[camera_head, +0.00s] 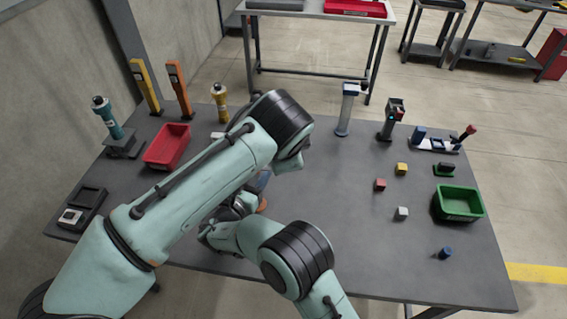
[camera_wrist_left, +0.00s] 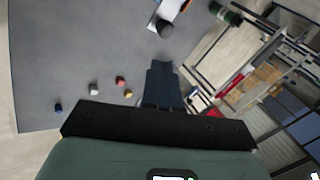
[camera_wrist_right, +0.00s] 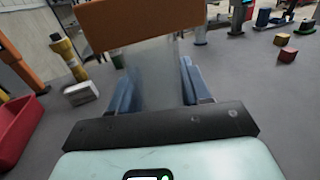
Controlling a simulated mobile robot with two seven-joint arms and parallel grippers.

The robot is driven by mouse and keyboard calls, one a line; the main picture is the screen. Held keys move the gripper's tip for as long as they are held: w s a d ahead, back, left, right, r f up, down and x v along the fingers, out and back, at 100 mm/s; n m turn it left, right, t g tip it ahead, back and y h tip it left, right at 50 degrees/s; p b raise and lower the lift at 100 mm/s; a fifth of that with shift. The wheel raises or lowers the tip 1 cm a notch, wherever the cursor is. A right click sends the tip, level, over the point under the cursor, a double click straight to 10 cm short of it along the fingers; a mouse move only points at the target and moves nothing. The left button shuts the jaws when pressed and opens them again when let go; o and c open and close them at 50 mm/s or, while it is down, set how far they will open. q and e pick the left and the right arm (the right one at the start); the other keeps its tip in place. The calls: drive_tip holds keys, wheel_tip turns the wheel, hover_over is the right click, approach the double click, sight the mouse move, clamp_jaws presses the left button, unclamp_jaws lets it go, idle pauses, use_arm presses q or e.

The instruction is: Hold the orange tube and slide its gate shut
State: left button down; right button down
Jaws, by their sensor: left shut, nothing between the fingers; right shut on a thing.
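The orange tube shows in the right wrist view as an orange block (camera_wrist_right: 140,22) on a greyish, see-through body (camera_wrist_right: 152,75). My right gripper (camera_wrist_right: 158,80) is shut around that body, a finger on each side. In the head view only a small orange-brown patch (camera_head: 262,205) shows between my arms; most of the tube is hidden. My left gripper (camera_wrist_left: 163,80) is shut and empty in the left wrist view, its fingers together above the table. In the head view both grippers are largely hidden by my arms. I cannot make out the gate or its position.
A red bin (camera_head: 167,147), a teal tube on a stand (camera_head: 107,118) and a yellow tube (camera_head: 219,103) stand at the left. Small cubes, among them a red one (camera_head: 380,185), and a green bin (camera_head: 440,207) are at the right. The front right table is mostly clear.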

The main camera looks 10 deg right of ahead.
use_arm(q)
drive_tip(key=w+f+n, duration=0.4)
drive_tip(key=f+n, duration=0.1)
drive_tip(key=f, duration=0.4)
drive_tip(key=shift+w+d, duration=0.2)
drive_tip(key=shift+d, duration=0.2)
drive_tip(key=shift+w+a, duration=0.25)
drive_tip(key=shift+a, duration=0.55)
drive_tip(key=shift+w+a, duration=0.25)
drive_tip(key=shift+a, duration=0.55)
drive_tip(key=v, duration=1)
drive_tip(key=shift+s, duration=0.25)
drive_tip(key=shift+f, duration=0.1)
